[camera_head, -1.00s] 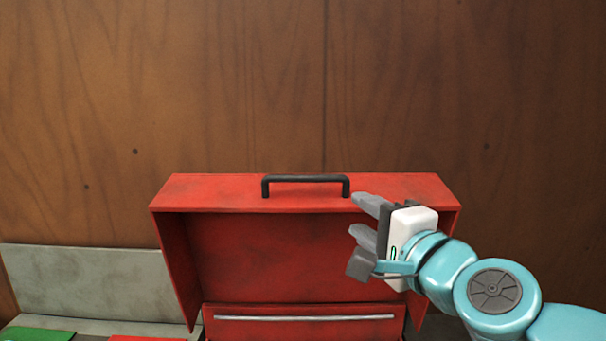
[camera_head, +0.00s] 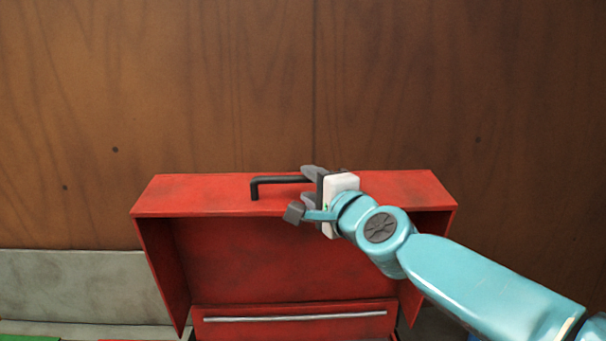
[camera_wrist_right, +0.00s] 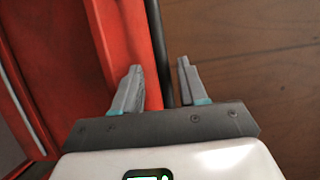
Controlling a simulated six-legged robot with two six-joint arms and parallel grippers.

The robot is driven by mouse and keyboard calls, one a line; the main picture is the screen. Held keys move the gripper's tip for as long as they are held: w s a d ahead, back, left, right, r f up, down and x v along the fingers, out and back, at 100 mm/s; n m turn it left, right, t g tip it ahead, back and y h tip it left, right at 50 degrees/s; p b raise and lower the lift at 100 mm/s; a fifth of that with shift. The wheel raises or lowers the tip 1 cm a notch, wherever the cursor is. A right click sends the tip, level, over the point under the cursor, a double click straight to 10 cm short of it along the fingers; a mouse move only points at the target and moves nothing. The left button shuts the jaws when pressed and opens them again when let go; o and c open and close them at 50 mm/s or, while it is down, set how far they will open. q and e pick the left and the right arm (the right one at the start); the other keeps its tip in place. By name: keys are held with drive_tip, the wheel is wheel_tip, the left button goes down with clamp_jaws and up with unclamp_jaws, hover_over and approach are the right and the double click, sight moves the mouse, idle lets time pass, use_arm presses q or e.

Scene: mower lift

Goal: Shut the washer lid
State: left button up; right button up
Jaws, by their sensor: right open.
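A red lid (camera_head: 195,195) stands raised over a red box (camera_head: 290,308), its hollow inside facing me. It looks like a toolbox lid; no washer shows. A black handle (camera_head: 275,181) is on the lid's top edge, its right end hidden by my gripper. My right gripper (camera_head: 308,184) is open at the right part of the handle. In the right wrist view the black handle bar (camera_wrist_right: 159,45) runs between the two spread fingers (camera_wrist_right: 158,68), with a gap visible on the right side. Whether a finger touches the lid cannot be told. My left gripper is not in view.
A brown wooden wall (camera_head: 230,90) stands behind the lid. A silver bar (camera_head: 290,317) crosses the box front. A grey panel (camera_head: 75,285) is at the left, with a green piece (camera_head: 25,338) at the bottom edge. Space above the lid is clear.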

sight(305, 181)
drive_tip(key=shift+w+a+r+p, duration=0.2)
drive_tip(key=shift+w+a, duration=0.1)
drive_tip(key=shift+w, duration=0.1)
drive_tip(key=shift+w+a+r+p, duration=0.2)
drive_tip(key=shift+w+a, duration=0.1)
drive_tip(key=shift+w, duration=0.1)
drive_tip(key=shift+w+a+f, duration=0.1)
drive_tip(key=shift+w+a, duration=0.05)
drive_tip(key=shift+w, duration=0.25)
drive_tip(key=shift+w+f, duration=0.25)
drive_tip(key=shift+w, duration=0.3)
drive_tip(key=shift+s+r, duration=0.1)
drive_tip(key=shift+s, duration=0.2)
drive_tip(key=shift+s+r, duration=0.1)
drive_tip(key=shift+s, duration=0.05)
drive_tip(key=c, duration=0.5)
clamp_jaws()
drive_tip(key=shift+w, duration=0.25)
drive_tip(key=s+f+n+t+y+b, duration=0.4)
drive_tip(key=s+f+b, duration=1.6)
drive_tip(key=b, duration=2.4)
drive_tip(key=s+t, duration=0.1)
drive_tip(key=s, duration=0.1)
drive_tip(key=shift+s+y+b, duration=0.3)
drive_tip(key=shift+s+y, duration=0.05)
drive_tip(key=shift+y, duration=0.05)
